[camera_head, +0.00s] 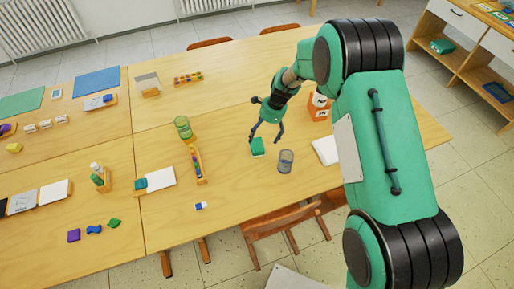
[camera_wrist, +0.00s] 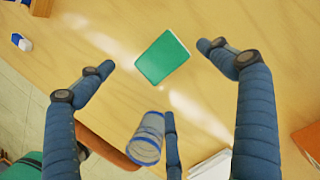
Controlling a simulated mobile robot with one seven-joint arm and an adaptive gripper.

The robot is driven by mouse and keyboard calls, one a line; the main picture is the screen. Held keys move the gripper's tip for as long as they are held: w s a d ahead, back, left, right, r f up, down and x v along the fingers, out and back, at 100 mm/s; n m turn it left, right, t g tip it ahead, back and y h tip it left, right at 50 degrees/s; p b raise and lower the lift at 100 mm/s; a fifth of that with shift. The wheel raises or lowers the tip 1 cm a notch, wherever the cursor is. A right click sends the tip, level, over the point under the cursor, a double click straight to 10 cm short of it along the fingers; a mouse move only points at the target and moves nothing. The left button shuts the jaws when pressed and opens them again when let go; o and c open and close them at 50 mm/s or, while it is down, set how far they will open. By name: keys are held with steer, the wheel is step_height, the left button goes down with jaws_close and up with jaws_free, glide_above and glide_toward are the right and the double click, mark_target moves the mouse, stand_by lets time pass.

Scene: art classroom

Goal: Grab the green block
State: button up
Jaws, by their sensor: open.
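A flat green block (camera_head: 257,147) with a pale edge lies on the wooden table below my gripper (camera_head: 265,137). In the wrist view the green block (camera_wrist: 162,56) lies between and beyond the spread fingertips of my gripper (camera_wrist: 156,58). The fingers are open and nothing is held. They look apart from the block, though the exact height gap is hard to tell. A smaller green piece (camera_head: 113,222) of irregular shape lies far to the left, beside a blue piece (camera_head: 94,229) and a purple piece (camera_head: 74,236).
A clear blue-rimmed cup (camera_head: 286,161) stands close to the block; in the wrist view the cup (camera_wrist: 147,138) is near a finger. White paper (camera_head: 326,150) and an orange container (camera_head: 319,107) are to the right. Chairs (camera_head: 279,222) stand at the table's front edge.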

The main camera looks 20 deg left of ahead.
mark_target(258, 145)
steer(key=shift+x, duration=1.15)
steer(key=shift+f, duration=0.15)
steer(key=shift+b+x, duration=0.7)
steer(key=shift+x, duration=1.85)
steer(key=shift+a, duration=0.1)
steer(key=c, duration=1.5)
